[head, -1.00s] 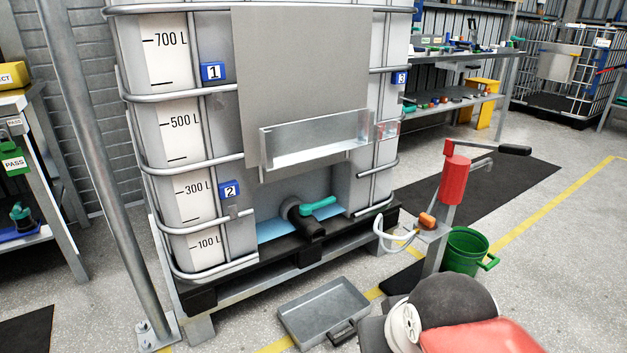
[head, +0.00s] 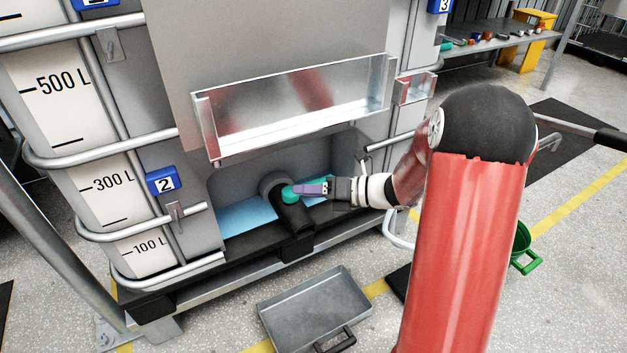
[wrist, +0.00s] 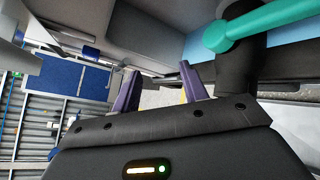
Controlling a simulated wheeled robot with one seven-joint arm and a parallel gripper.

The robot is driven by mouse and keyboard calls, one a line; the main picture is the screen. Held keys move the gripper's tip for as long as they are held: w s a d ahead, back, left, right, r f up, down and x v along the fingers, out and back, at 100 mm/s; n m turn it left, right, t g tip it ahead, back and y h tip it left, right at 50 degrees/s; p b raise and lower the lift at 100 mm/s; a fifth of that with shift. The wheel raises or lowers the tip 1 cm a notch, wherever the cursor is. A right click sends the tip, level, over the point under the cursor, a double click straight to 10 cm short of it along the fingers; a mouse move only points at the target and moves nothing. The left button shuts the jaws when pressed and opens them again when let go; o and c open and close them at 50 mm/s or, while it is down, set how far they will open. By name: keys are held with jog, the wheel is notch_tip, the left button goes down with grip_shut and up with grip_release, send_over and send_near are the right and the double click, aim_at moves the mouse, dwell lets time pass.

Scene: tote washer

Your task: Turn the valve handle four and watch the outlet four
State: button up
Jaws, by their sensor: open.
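The teal valve handle (head: 289,194) sits on the black outlet (head: 296,221) in the recess low on the tank. No tag with a four shows. My gripper (head: 305,188) reaches in from the right, its purple fingertips overlapping the handle in the head view and hiding part of it. In the wrist view my gripper (wrist: 160,88) is open, with nothing between its fingers. There the handle (wrist: 262,24) lies above and to the right of the fingers, outside them, and the black outlet (wrist: 238,75) stands just right of the right finger. Contact cannot be told.
Tank bars (head: 130,225) and a blue tag two (head: 164,181) are to the left. A grey tray (head: 315,305) lies on the floor below the outlet. A green bucket (head: 523,250) stands at right.

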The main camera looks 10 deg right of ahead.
jog(key=w+d+f+m+t+h+b, duration=0.1)
jog(key=w+d+f+m+t+h, duration=0.1)
jog(key=w+d+f+m+t, duration=0.85)
jog(key=w+a+r+m+g, duration=0.1)
jog(key=w+a+m+g, duration=0.1)
jog(key=a, duration=0.4)
jog(key=shift+w+a+r+m+g, duration=0.25)
jog(key=shift+w+r+m+g, duration=0.1)
jog(key=shift+w+g, duration=0.3)
jog(key=shift+c, duration=0.3)
grip_shut()
